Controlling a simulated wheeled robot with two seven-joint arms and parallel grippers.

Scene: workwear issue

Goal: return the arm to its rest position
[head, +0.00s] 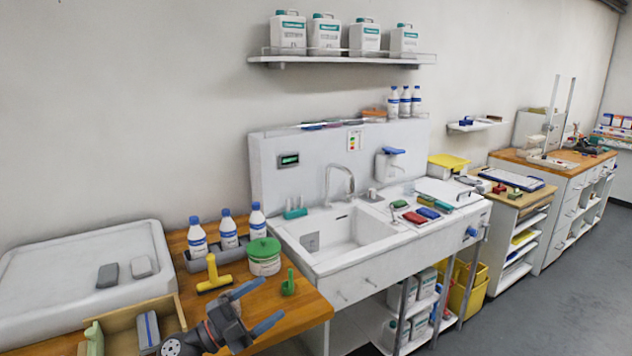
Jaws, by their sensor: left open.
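My left gripper (251,307) is at the bottom of the head view, above the wooden counter (304,304) near its front edge. Its two blue-grey fingers are spread apart and nothing shows between them. A small green hook-shaped item (289,284) stands on the counter just to the right of the upper finger. My right gripper is not in view.
A green-lidded tub (264,257) and several blue-capped bottles (198,238) stand behind the gripper. An open wooden box (118,321) is to its left, beside a white tray (60,298). The sink (345,232) is at right. Floor (545,300) is clear at far right.

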